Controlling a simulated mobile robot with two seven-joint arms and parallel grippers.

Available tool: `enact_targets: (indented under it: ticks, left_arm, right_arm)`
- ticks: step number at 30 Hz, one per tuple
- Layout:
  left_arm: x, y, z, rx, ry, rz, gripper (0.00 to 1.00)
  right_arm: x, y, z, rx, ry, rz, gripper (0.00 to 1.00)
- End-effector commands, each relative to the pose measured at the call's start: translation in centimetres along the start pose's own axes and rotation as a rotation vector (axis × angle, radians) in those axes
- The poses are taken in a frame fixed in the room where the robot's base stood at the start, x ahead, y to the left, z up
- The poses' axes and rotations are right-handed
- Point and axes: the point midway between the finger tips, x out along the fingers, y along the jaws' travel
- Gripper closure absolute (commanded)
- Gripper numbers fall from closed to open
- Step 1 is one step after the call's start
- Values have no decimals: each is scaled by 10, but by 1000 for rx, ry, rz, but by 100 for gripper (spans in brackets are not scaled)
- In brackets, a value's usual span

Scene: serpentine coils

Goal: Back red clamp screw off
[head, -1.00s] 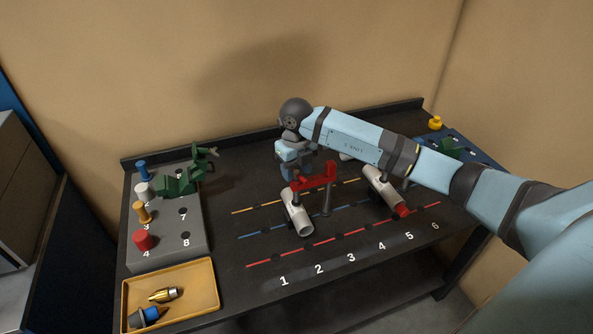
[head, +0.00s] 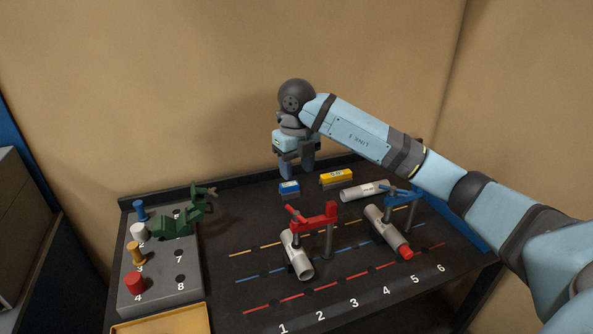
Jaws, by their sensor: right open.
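The red clamp (head: 318,219) stands on its post on the dark table, its arm reaching left over a white pipe (head: 297,256). Its red screw handle (head: 294,213) shows at the arm's left end, tilted above the pipe. Whether the screw touches the pipe is too small to tell. My right gripper (head: 296,170) is open and empty, pointing down, above and behind the red clamp and clear of it. My left gripper is not in view.
A blue clamp (head: 402,196) stands right, by a pipe with a red end (head: 386,229). A blue block (head: 289,188), a yellow block (head: 336,178) and a loose pipe (head: 364,191) lie behind.

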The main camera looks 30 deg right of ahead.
Motion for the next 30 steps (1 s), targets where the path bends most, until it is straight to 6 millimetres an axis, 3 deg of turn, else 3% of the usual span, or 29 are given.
enact_targets:
  ticks: [5,12,15,22,30]
  left_arm:
    - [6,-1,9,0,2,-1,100]
    - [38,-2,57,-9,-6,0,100]
    - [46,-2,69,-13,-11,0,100]
    - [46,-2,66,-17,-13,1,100]
    - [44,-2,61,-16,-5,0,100]
  right_arm:
    - [5,0,1,-24,-2,-1,51]
    - [12,0,4,-238,-6,-2,51]
    - [8,0,3,-310,-5,-1,51]
    - [14,0,2,-354,3,1,51]
    - [66,0,1,-351,6,1,51]
